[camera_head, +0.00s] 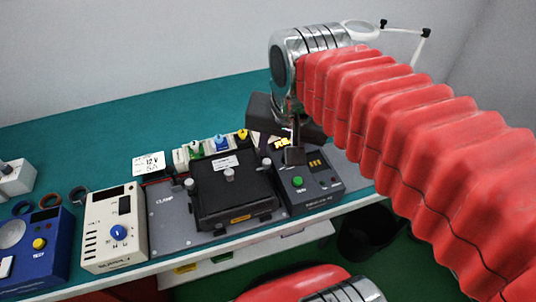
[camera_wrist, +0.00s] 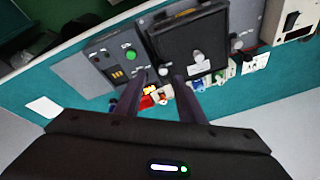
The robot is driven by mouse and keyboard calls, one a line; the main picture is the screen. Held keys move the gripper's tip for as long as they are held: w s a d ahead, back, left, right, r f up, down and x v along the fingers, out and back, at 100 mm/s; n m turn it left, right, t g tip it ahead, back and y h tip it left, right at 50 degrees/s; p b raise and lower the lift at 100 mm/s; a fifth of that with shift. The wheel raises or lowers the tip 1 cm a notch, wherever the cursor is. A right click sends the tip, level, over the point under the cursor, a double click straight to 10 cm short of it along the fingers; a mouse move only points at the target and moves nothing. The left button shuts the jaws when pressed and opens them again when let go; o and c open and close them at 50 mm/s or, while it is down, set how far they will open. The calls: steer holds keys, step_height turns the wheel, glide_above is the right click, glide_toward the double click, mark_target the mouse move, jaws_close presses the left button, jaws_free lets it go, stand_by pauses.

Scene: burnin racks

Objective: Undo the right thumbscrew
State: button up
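The black box (camera_head: 234,192) sits on a grey clamp plate (camera_head: 171,238). The right thumbscrew (camera_head: 266,162) is a small grey knob at the box's right corner. A left thumbscrew (camera_head: 189,184) stands at the opposite side, and a middle knob (camera_head: 229,174) is on the lid. My gripper (camera_head: 279,152) hangs above the box's right edge. In the wrist view my gripper (camera_wrist: 162,77) has two spread dark fingers. The right thumbscrew shows between their tips in the wrist view (camera_wrist: 163,71); I cannot tell whether they touch it.
A dark tester with a green button (camera_head: 298,182) is right of the box. A cream meter (camera_head: 115,228) and a blue unit (camera_head: 36,247) stand left. Several coloured connectors (camera_head: 220,143) line the back. The teal bench behind is mostly clear.

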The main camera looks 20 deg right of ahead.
mark_target(267, 160)
steer(key=w+r+m+g, duration=0.2)
steer(key=w+m, duration=0.6)
steer(key=m, duration=0.4)
steer(key=shift+d+r+g, duration=0.15)
steer(key=shift+g, duration=0.75)
step_height(267, 160, down, 14)
steer(key=shift+r, duration=0.1)
steer(key=shift+c, duration=0.4)
jaws_close()
steer(key=shift+d, duration=0.1)
